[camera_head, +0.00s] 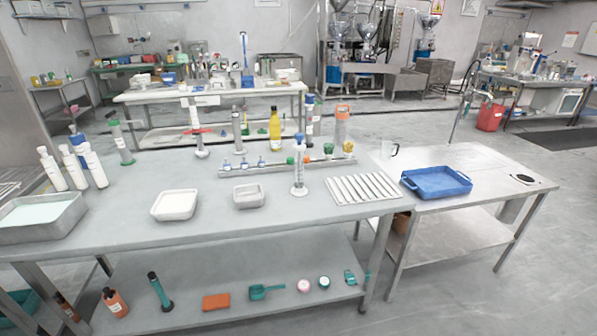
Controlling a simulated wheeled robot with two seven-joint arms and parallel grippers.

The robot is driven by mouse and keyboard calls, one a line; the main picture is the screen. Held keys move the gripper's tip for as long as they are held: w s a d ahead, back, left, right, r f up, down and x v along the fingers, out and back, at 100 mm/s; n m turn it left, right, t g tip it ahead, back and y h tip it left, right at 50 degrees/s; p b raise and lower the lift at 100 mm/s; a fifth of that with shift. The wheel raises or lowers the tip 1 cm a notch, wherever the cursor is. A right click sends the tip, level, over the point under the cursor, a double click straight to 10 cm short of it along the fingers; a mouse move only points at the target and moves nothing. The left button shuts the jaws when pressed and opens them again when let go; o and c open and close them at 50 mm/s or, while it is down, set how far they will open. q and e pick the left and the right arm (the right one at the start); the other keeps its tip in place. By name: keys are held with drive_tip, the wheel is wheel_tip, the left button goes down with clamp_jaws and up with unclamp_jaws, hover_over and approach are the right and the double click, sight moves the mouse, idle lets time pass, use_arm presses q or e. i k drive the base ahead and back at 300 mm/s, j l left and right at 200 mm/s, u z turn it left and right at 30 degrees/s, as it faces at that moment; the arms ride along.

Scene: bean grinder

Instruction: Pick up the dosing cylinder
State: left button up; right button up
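Several upright cylinders stand on the grey metal table (120,217), and I cannot tell for certain which is the dosing cylinder. The nearest is a clear, slim cylinder (299,170) with a blue upper part and a round white foot, standing between a small white tray and a ribbed white rack. Behind it are a cylinder with a blue top (309,118) and a wider one with an orange top (343,125). A green-ended cylinder (122,148) stands at the left. Neither of my grippers is in view.
Two white trays (175,205) (248,196), a ribbed rack (363,189) and a low rail (235,171) surround the nearest cylinder. White bottles (94,166) stand at left; a yellow bottle (275,130) stands behind. A blue tray (436,182) lies on the right-hand table. The front table strip is clear.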

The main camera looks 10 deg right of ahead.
sight(298, 189)
drive_tip(key=i+j+z, duration=0.35)
drive_tip(key=i+j, duration=0.45)
drive_tip(key=i, duration=0.15)
